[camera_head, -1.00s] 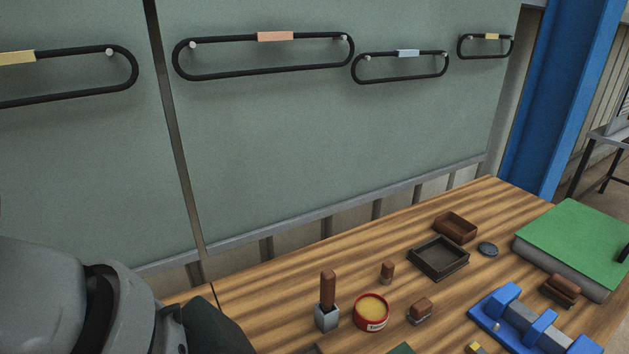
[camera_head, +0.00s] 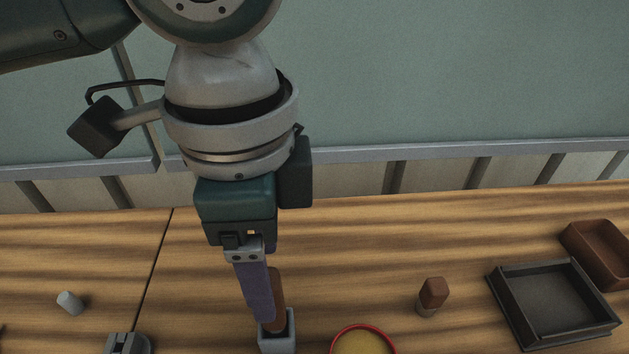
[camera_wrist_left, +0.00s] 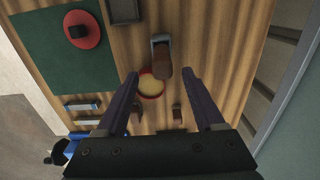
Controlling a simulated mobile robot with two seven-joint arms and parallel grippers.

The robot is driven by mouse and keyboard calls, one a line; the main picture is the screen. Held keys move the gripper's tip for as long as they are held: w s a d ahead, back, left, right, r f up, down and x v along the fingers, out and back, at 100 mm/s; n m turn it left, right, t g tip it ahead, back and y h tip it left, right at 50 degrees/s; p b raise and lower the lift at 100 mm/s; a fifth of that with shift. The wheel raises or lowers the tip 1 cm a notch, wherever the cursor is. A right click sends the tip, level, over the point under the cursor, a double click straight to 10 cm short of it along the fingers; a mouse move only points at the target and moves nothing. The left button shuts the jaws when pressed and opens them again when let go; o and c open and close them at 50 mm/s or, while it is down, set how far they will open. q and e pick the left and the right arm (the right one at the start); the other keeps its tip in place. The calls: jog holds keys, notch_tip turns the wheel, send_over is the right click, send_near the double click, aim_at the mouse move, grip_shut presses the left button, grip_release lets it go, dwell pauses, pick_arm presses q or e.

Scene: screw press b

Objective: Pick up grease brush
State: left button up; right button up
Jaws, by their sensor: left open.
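The grease brush has a brown handle (camera_head: 278,300) and stands upright in a light grey block-like holder (camera_head: 277,338) on the bench. My left gripper (camera_head: 260,308) points down at it from above, its purple fingers partly covering the handle in the head view. In the left wrist view the jaws (camera_wrist_left: 162,75) are open. The brush handle (camera_wrist_left: 163,68) shows between the fingertips, with a visible gap on each side. The bristles are hidden. My right gripper is not in view.
A red-rimmed grease tin (camera_head: 363,342) stands close right of the brush. A small brown-topped piece (camera_head: 433,295), a dark tray (camera_head: 555,305) and a brown tray (camera_head: 600,252) lie farther right. A grey cylinder (camera_head: 70,302) lies left. A green mat (camera_wrist_left: 55,55) shows in the wrist view.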

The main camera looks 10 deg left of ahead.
pick_arm(q)
jog(key=f, duration=0.6)
jog(key=shift+a+f, duration=0.15)
jog(key=shift+a, duration=0.05)
jog(key=shift+w, duration=0.1)
grip_shut()
